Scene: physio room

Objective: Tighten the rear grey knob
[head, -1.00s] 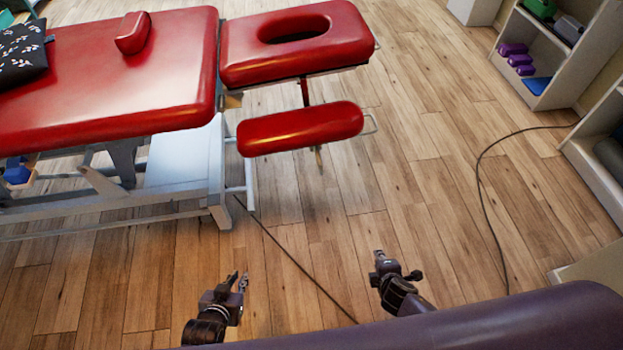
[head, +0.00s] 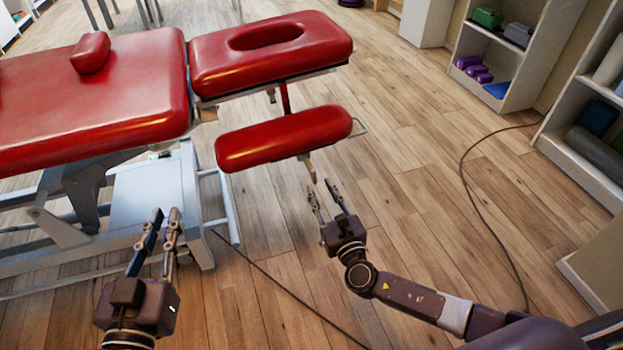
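The red treatment table (head: 95,95) stands at the left, with a red headrest section (head: 215,65) that has an oval face hole. A red padded armrest (head: 285,138) hangs below the headrest, with a small metal bracket (head: 309,168) under it. I cannot make out a grey knob for certain; parts under the pads are hidden or too small. My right gripper (head: 321,190) is open and empty, just below and in front of the bracket, apparently apart from it. My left gripper (head: 164,213) is open and empty, in front of the table's grey-white base frame.
A dark cable (head: 290,292) crosses the wooden floor below the armrest, and another (head: 463,185) curves at the right. Shelves (head: 520,60) with purple weights (head: 473,69) stand at the right.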

